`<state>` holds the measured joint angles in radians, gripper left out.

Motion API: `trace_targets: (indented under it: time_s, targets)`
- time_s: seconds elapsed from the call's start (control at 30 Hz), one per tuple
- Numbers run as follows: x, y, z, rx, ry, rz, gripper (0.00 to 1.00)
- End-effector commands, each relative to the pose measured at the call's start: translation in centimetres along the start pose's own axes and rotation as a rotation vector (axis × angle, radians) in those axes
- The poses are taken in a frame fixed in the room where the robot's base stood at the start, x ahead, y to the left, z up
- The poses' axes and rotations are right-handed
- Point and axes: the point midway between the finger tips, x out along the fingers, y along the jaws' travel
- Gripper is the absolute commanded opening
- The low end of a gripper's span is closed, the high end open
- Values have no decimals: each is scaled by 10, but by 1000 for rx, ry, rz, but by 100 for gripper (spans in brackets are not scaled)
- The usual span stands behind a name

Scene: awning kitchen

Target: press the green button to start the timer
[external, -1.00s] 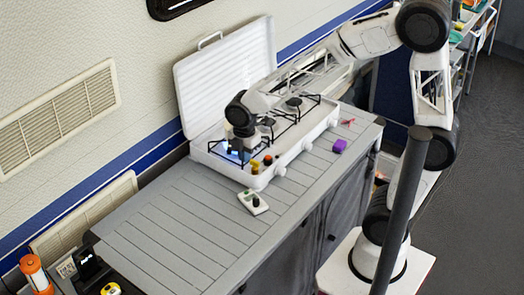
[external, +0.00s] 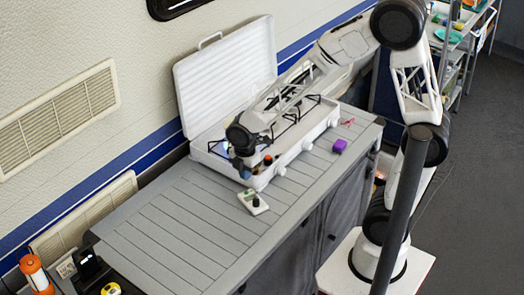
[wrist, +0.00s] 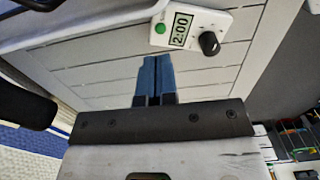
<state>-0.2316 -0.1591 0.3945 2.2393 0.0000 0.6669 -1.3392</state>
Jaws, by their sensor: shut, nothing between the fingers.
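A white timer (external: 254,204) lies on the grey slatted counter (external: 180,225), in front of the stove's near left corner. The wrist view shows the timer (wrist: 213,22) at the top, with a display reading 2:00, a black knob (wrist: 209,43) and a green button (wrist: 160,28). My gripper (wrist: 155,60) has its blue fingers shut together with nothing between them. In the wrist view the fingertips are just below the green button and apart from it. In the external view my gripper (external: 244,172) is at the stove's left end, behind the timer.
A white camping stove (external: 265,178) with its lid (external: 225,75) raised stands on the counter beneath my arm. A purple block (external: 340,146) lies to its right. An orange lantern (external: 35,274) and a yellow item (external: 111,289) are at lower left. The counter left of the timer is clear.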

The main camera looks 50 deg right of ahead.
Motion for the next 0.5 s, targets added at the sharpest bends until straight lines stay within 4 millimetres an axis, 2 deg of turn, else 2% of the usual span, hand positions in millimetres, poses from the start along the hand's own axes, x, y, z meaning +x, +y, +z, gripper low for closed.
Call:
trace_targets:
  time_s: [0.2,0.5]
  targets:
    - [34,0,0,0,-1,-3,0]
    - [59,0,0,0,0,-1,0]
